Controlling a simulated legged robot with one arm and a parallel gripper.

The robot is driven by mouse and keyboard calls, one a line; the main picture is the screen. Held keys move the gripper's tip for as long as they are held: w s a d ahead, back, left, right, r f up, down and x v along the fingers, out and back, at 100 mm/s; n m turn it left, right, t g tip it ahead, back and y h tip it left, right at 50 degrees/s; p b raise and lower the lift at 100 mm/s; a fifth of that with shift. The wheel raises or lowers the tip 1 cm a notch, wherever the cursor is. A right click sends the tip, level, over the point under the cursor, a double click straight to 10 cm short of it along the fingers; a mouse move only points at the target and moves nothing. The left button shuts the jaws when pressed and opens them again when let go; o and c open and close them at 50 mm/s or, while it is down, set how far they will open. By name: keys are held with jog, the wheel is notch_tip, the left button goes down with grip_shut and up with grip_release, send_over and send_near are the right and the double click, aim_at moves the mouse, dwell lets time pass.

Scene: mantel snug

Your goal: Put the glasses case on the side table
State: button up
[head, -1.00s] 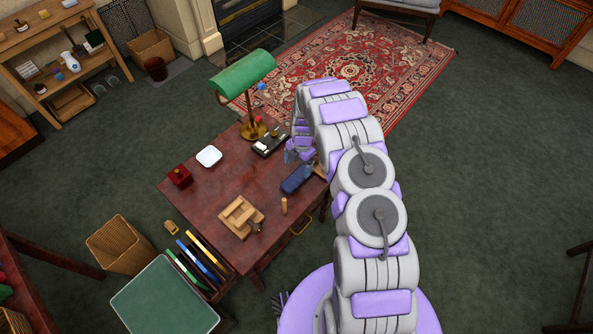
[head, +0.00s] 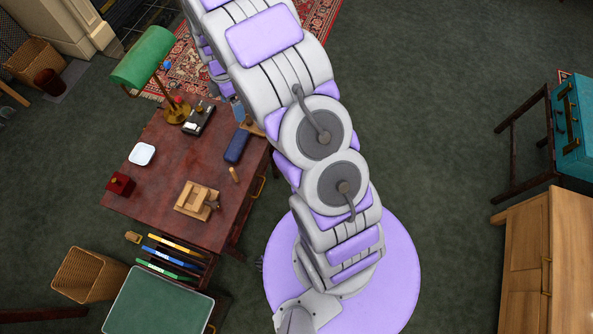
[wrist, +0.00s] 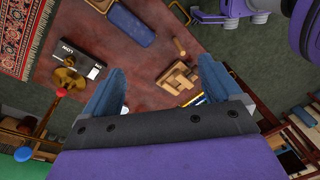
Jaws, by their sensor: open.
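A dark blue elongated case (head: 237,147), which looks like the glasses case, lies on the reddish-brown wooden table (head: 160,125) near its right edge. In the wrist view the case (wrist: 130,22) is at the top, beyond my fingers. My gripper (wrist: 160,88) is open, with its two blue-grey fingers apart above the tabletop and nothing visible between them but the table and a few things below. In the head view my arm mostly hides the gripper. I cannot tell for certain which table is the side table; a dark-legged stand (head: 512,150) is at the right.
A green-shaded brass lamp (head: 143,58), a black device (head: 198,119), a white dish (head: 142,154), a red box (head: 121,184), a wooden puzzle (head: 195,199) and a peg (head: 234,174) stand on the table. A teal chest (head: 580,130) and wooden cabinet (head: 530,260) are right. Floor between is clear.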

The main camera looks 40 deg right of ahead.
jog(key=s+r+m, duration=0.5)
jog(key=s+r, duration=0.4)
jog(key=r, duration=0.2)
jog(key=s+r+m, duration=0.3)
jog(key=s+m, duration=0.1)
jog(key=s, duration=0.5)
jog(key=s+a+r+m, duration=0.1)
jog(key=s+r+m, duration=0.2)
jog(key=s, duration=0.6)
jog(key=s+a+r+m, duration=0.1)
jog(key=s+r+m, duration=0.3)
jog(key=s, duration=0.6)
jog(key=shift+a+m+g+h, duration=0.2)
jog(key=shift+m+g+h, duration=0.1)
jog(key=shift+m, duration=0.7)
jog(key=shift+c, duration=0.2)
